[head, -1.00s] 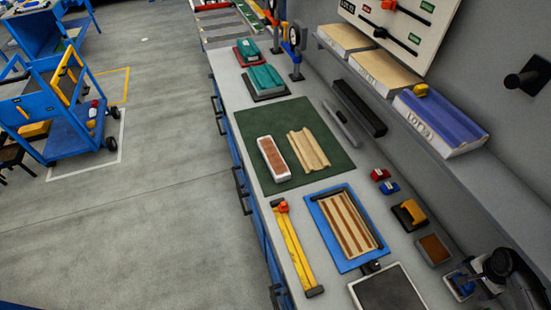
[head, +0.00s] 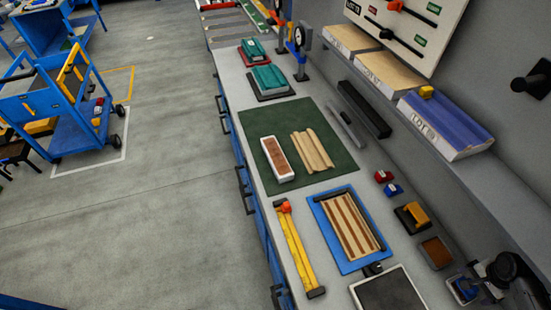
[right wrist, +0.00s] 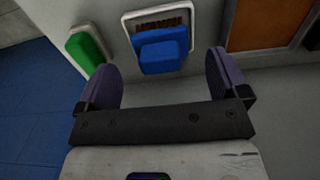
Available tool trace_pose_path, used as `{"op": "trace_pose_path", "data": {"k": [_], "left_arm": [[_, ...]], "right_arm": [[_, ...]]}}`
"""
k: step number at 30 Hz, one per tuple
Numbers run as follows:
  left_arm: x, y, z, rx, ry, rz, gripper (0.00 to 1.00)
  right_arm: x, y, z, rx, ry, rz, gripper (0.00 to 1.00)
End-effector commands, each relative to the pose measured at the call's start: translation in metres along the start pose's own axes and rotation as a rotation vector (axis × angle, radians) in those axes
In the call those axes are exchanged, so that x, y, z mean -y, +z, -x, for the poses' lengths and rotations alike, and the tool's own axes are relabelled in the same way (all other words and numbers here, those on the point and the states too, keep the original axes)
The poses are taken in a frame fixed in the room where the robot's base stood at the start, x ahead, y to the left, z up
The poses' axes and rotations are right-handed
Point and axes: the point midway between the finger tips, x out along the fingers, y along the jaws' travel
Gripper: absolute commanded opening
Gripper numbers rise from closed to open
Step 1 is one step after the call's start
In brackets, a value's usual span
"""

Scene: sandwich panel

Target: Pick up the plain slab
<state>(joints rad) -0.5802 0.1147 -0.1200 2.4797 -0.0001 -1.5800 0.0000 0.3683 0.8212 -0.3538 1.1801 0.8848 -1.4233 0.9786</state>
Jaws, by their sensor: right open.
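On the dark green mat (head: 270,183) in the head view lie a white-edged slab with a reddish-brown top (head: 278,158) and a pale beige ribbed piece (head: 311,151), side by side and apart. I cannot tell for sure which piece is the plain slab. My right gripper (right wrist: 163,82) shows in the right wrist view with its two dark purple fingers wide apart and nothing between their tips. A blue block (right wrist: 163,52) on a white-framed plate is just beyond the fingers. My left gripper is in neither view.
A blue tray (head: 327,234) with striped strips and a yellow bar (head: 296,250) lie nearer on the bench. Teal blocks (head: 268,78) stand farther back. A shelf with a purple-topped block (head: 446,122) runs along the wall. A blue cart (head: 72,112) stands on the floor.

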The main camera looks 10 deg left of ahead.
Motion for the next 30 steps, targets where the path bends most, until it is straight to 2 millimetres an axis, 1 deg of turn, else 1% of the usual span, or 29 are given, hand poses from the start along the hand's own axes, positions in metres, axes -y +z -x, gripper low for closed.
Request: {"op": "trace_pose_path", "data": {"k": [14,30], "left_arm": [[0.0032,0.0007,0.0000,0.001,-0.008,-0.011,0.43],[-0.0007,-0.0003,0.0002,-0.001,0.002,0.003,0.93]], "right_arm": [[0.0000,0.0000,0.0000,0.000,0.000,0.000,0.93],[0.0000,0.0000,0.0000,0.000,0.000,0.000,0.93]]}}
